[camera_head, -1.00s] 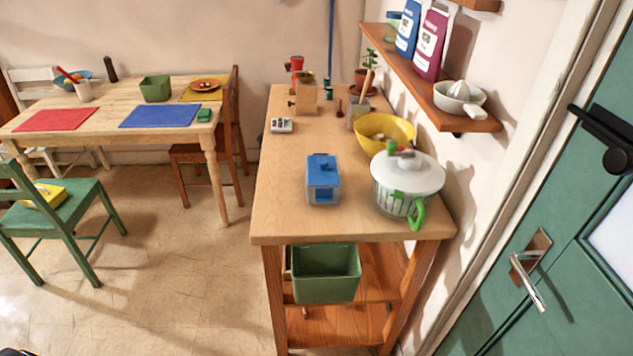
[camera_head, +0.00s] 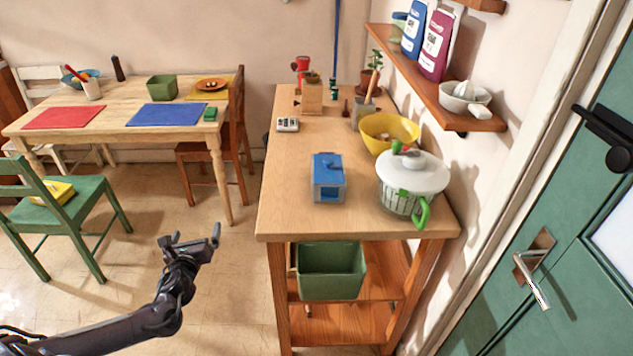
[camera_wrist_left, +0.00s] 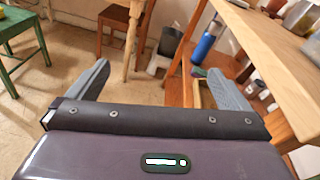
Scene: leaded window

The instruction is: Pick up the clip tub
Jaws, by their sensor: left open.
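A small tub with a blue lid (camera_head: 328,170) and clear-looking sides stands upright near the front of the wooden worktop (camera_head: 285,215); I take it for the clip tub, though its contents are not clear. My left gripper (camera_head: 193,238) is open and empty, in the air left of the worktop and apart from the tub. In the left wrist view both fingers of my left gripper (camera_wrist_left: 158,67) are spread with nothing between them. The tub is not visible in that view. My right gripper is in no frame.
A white-lidded salad spinner (camera_head: 413,180) stands right of the tub, with a yellow bowl (camera_head: 388,132) behind it. The worktop left of and behind the tub is mostly clear. A green chair (camera_head: 75,205) stands at left.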

